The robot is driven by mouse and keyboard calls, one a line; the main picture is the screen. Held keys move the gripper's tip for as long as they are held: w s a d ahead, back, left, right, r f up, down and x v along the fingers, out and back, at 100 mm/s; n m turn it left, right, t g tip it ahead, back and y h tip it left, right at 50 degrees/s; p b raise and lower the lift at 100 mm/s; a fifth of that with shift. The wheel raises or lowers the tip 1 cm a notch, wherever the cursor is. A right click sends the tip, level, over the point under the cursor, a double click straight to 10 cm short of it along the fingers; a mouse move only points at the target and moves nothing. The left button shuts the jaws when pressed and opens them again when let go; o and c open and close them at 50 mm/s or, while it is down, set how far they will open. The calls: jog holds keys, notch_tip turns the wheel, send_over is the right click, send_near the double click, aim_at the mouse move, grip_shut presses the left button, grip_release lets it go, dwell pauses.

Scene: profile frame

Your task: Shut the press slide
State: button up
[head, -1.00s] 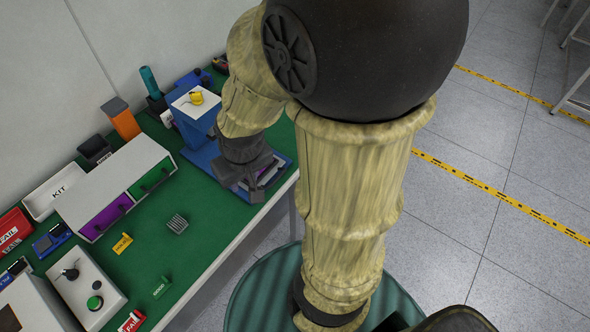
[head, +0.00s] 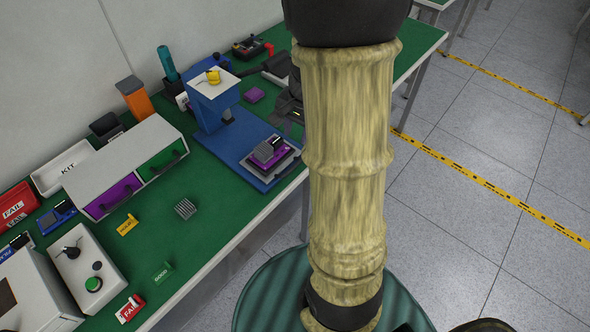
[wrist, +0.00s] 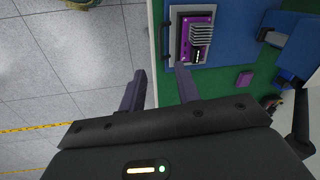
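The blue press (head: 216,108) stands on the green bench, with a white top carrying a yellow part. Its slide (head: 287,163) is a grey plate on the blue base, out in front of the press column near the bench's front edge. A purple piece (head: 262,160) with a grey finned block (head: 268,149) sits on the slide. In the wrist view the slide (wrist: 174,50) lies just beyond the fingertips, with its purple piece and finned block. My gripper (wrist: 159,88) is open and empty, its fingers apart over the bench edge. In the head view my arm partly hides it.
A white cabinet (head: 122,166) with a purple and a green drawer stands left of the press. A loose finned block (head: 185,208) lies in front of it. A small purple block (head: 254,94) lies right of the press. Open floor lies beyond the bench edge.

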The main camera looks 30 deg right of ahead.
jog(key=d+f+m, duration=0.1)
jog(key=d+m, duration=0.1)
jog(key=d, duration=0.1)
jog(key=b, duration=0.2)
send_near(294, 166)
jog(key=f, duration=0.2)
jog(key=w+f, duration=0.1)
jog(key=f, duration=0.4)
jog(key=shift+w+a+f, duration=0.2)
jog(key=shift+f, duration=0.15)
grip_shut()
